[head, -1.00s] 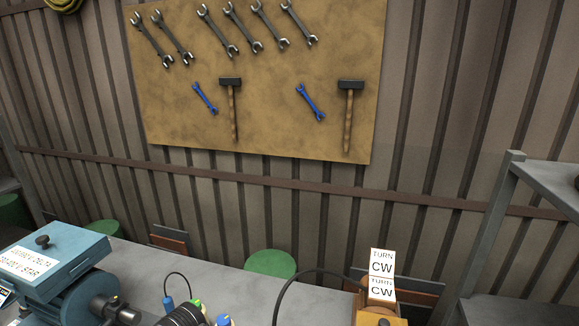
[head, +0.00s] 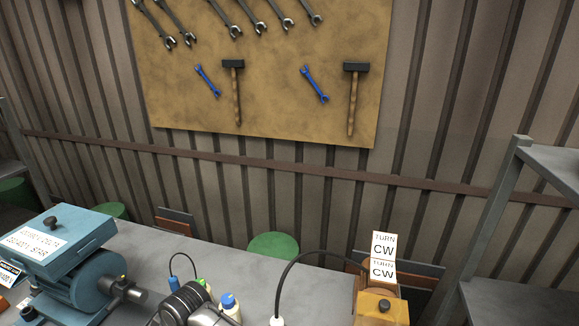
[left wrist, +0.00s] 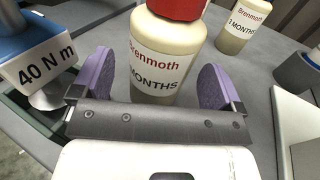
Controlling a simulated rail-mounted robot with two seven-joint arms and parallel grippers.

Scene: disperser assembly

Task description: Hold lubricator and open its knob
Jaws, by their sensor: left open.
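A cream lubricator bottle (left wrist: 165,60) with a red cap (left wrist: 180,8) stands in the left wrist view, labelled "Brenmoth" and "MONTHS". Its top is cut off by the frame edge. My left gripper (left wrist: 157,63) is open, with one purple-padded finger to each side of the bottle. A gap shows at each side, so the fingers do not appear to touch it. Neither of my grippers shows in the head view. There, small bottles with a blue cap (head: 229,300) and a green cap (head: 202,282) stand on the table.
Another cream bottle (left wrist: 239,28) stands behind on the right. A "40 N m" block (left wrist: 38,62) is close on the left. In the head view, a blue motor (head: 90,280) is at left and an orange box (head: 383,308) with "TURN CW" signs (head: 383,257) at right.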

